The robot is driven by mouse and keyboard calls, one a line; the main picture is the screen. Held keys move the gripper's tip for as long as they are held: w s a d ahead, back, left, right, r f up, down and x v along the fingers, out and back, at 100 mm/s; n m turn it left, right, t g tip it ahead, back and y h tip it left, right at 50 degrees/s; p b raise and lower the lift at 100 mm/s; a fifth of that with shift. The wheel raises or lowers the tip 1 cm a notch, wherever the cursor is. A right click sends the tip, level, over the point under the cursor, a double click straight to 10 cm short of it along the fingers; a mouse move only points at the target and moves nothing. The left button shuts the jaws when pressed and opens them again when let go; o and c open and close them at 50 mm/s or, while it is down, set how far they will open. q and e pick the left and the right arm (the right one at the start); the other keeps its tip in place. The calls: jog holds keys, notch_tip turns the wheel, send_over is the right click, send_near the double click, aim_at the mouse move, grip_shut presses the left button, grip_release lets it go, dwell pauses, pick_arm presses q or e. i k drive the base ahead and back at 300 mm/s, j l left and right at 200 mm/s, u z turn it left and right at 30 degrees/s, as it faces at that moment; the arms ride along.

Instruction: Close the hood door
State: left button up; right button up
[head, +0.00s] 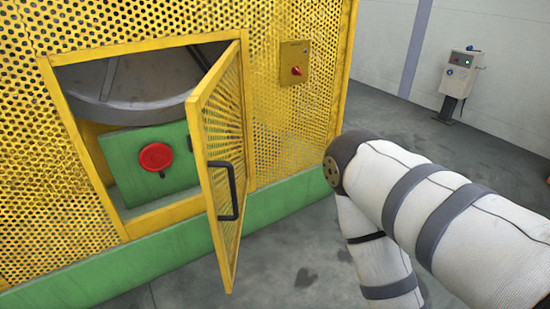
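The hood door (221,160) is a yellow perforated panel, hinged at the right side of the opening in the yellow hood (40,160). It stands open, swung out towards me. A black bar handle (229,190) is on its face, near the free edge. My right arm comes in from the right and bends at its elbow to the right of the door, apart from it. My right gripper is out of the picture, below the lower edge. My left gripper and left arm are not in view.
Inside the opening are a grey drum (140,85) and a green block with a red round knob (155,157). A yellow switch box (294,62) with a red knob is right of the door. A green base beam (150,262) runs below. A control pedestal (459,82) stands at the back right.

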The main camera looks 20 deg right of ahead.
aim_at(194, 105)
jog(key=l+z, duration=0.15)
jog(key=l, duration=0.4)
jog(key=k+l+z, duration=0.15)
jog(key=l+z, duration=0.15)
jog(key=k+l+z, duration=0.25)
jog(key=l, duration=0.2)
jog(key=i, duration=0.1)
